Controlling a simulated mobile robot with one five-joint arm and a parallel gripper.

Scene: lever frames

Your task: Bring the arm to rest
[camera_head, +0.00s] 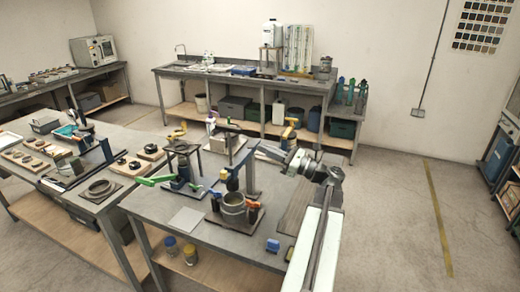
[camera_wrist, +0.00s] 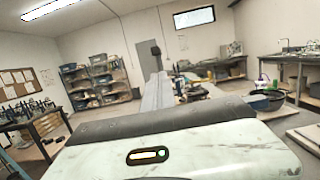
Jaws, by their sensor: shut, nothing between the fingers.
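In the head view my arm rises from the bottom right, bends at an elbow, and reaches left over the front workbench (camera_head: 190,215). My gripper (camera_head: 268,152) is at the far left end of the arm, small in the picture, above the back edge of that bench. It is shut and empty, apart from the things below it. In the wrist view a pale casing with a dark band fills the lower part, and the fingertips cannot be made out there.
On the front bench stand a grey pot (camera_head: 233,210), a post fixture (camera_head: 252,175), a dark stand (camera_head: 182,160) and a blue block (camera_head: 272,246). A side bench (camera_head: 105,205) with several wooden-based parts adjoins it at the left. A long back bench (camera_head: 300,88) lines the wall. Floor at the right is clear.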

